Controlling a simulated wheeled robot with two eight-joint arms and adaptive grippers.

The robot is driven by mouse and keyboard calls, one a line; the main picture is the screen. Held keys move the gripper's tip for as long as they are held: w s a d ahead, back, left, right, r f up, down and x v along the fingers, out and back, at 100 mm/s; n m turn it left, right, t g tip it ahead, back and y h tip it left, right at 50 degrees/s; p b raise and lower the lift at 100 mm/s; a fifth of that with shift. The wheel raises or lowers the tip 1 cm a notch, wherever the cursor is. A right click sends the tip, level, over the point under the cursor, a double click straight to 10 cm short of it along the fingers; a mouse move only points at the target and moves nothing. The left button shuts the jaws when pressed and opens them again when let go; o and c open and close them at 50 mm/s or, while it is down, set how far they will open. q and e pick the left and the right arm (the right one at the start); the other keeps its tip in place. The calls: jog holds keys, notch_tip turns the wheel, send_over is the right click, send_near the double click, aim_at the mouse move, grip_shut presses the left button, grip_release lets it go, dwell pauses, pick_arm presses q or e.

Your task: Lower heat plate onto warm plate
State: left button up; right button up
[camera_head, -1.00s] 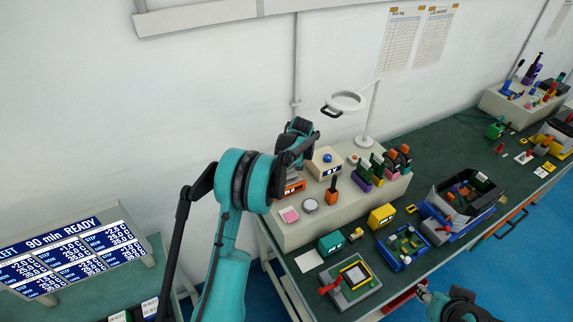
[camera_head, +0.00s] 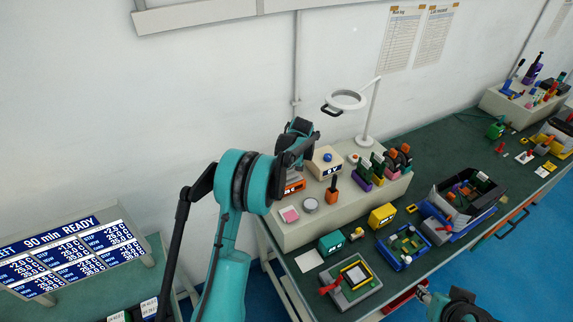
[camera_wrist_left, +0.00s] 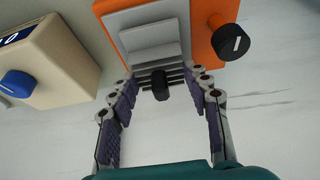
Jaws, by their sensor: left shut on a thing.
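My left gripper (camera_wrist_left: 162,84) is shut on the heat plate, a grey block with dark fins (camera_wrist_left: 172,78) and a black knob between the fingers. The orange warm plate (camera_wrist_left: 198,22) with a pale grey top and a black side dial is right beside it in the left wrist view. I cannot tell whether heat plate and warm plate touch. In the head view the orange warm plate (camera_head: 294,186) sits on the raised beige shelf, partly hidden by my left arm, and the heat plate is hidden.
A beige box with a blue knob (camera_head: 325,160) stands close beside the warm plate. A pink pad (camera_head: 289,215), a round grey disc (camera_head: 310,205) and an orange holder (camera_head: 332,195) are in front. A magnifier lamp (camera_head: 345,102) rises behind.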

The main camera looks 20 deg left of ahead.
pick_arm(q)
jog(key=shift+f+b, duration=0.2)
jog(key=shift+b, duration=0.1)
dwell(0.4)
jog(key=o, duration=1.4)
jog(key=shift+c, duration=0.2)
jog(key=shift+r, duration=0.1)
jog(key=v, duration=1.2)
jog(key=s+d+r+m+t+b, duration=0.1)
jog(key=s+d+m+b, duration=0.3)
jog(key=s, duration=0.4)
jog(key=s+d+f+m+t+h+b, duration=0.1)
jog(key=s+d+f+m+b, duration=0.1)
jog(key=s, duration=0.7)
jog(key=s+d+f+m+t+h+b, duration=0.1)
jog(key=s+d+f+b, duration=0.3)
jog(key=s, duration=0.5)
jog(key=s+d+f+m+t+h+b, duration=0.1)
jog(key=s+d+f+m+b, duration=0.2)
jog(key=s+f+b, duration=0.2)
jog(key=s+f, duration=0.2)
jog(key=s, duration=0.2)
jog(key=shift+h, duration=0.3)
